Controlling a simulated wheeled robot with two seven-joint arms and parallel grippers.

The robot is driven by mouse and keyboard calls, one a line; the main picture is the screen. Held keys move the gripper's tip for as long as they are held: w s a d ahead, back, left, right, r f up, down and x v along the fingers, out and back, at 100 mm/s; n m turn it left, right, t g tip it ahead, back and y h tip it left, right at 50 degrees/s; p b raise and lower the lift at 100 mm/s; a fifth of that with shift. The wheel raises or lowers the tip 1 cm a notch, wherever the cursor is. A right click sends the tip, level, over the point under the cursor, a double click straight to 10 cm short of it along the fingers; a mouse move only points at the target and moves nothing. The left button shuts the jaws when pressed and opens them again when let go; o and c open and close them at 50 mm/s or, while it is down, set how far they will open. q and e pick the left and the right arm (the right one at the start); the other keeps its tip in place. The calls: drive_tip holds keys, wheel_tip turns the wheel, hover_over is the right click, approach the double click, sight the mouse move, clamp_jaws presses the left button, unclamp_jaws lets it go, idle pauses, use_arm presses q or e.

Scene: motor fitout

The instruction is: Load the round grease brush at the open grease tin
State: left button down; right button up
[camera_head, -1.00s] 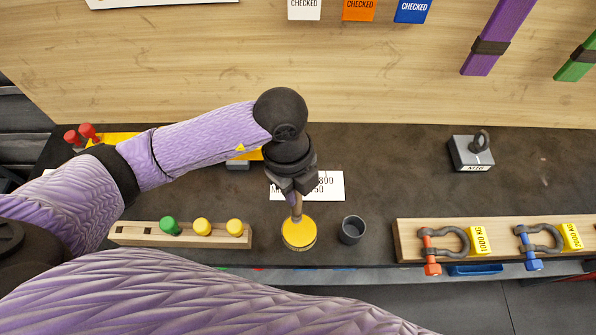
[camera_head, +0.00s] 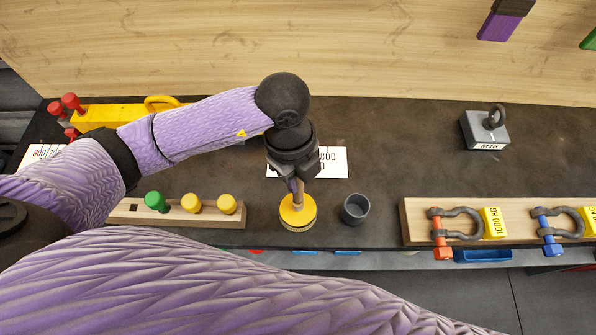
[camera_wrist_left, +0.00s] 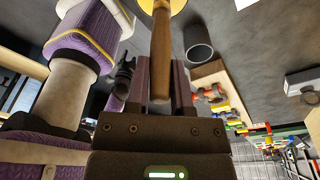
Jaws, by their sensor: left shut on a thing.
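My left gripper (camera_head: 294,178) is shut on the wooden handle of the grease brush (camera_head: 298,194) and points down over the front of the bench. The handle also shows between the fingers in the left wrist view (camera_wrist_left: 162,45). Directly below is the round yellow grease tin (camera_head: 297,215), with yellow on top and a dark lettered band low on its side. The handle's lower end meets the yellow top. The bristles are hidden, so I cannot tell how deep they sit.
A dark open cup (camera_head: 355,209) stands just right of the tin. A wooden rack (camera_head: 120,212) with green and yellow knobs lies to the left. A wooden board (camera_head: 415,225) with shackles lies to the right. A grey block with a ring (camera_head: 485,130) stands behind.

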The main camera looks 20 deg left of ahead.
use_arm(q)
drive_tip(key=shift+f+b, duration=0.4)
drive_tip(key=shift+f, duration=0.1)
idle(0.5)
drive_tip(key=shift+f, duration=0.1)
idle(0.9)
wheel_tip(320, 180, up, 7)
drive_tip(key=p, duration=0.7)
drive_tip(key=shift+f, duration=0.1)
drive_tip(key=shift+r, duration=0.3)
drive_tip(key=shift+f, duration=0.15)
